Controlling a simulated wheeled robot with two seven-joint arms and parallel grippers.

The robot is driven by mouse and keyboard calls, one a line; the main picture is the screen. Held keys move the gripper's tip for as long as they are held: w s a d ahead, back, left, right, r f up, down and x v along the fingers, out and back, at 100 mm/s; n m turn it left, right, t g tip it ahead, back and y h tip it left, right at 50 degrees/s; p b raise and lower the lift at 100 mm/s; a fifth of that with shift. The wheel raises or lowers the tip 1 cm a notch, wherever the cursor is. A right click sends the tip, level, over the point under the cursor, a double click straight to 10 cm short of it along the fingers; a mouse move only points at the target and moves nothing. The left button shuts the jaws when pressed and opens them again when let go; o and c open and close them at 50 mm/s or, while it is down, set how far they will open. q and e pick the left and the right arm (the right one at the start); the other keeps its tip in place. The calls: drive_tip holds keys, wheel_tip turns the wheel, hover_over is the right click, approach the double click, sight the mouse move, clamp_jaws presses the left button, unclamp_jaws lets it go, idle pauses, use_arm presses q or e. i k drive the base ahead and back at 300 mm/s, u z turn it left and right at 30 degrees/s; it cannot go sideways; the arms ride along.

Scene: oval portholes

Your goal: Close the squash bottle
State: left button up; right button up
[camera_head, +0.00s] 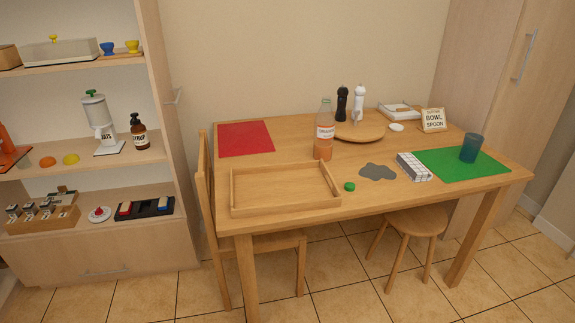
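The squash bottle (324,131) stands upright on the wooden table, behind the right end of the tray. A small green cap (349,186) lies on the table near the front edge, just right of the tray. Neither of my grippers is in view.
An empty wooden tray (285,207) fills the table's front left. A grey puddle-shaped piece (377,172), a striped box (413,167) and a blue cup (471,148) on a green mat (436,162) lie to the right.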

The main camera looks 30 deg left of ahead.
sight(325, 121)
drive_tip(key=u, duration=0.75)
drive_tip(key=i, duration=0.75)
drive_tip(key=u, duration=0.65)
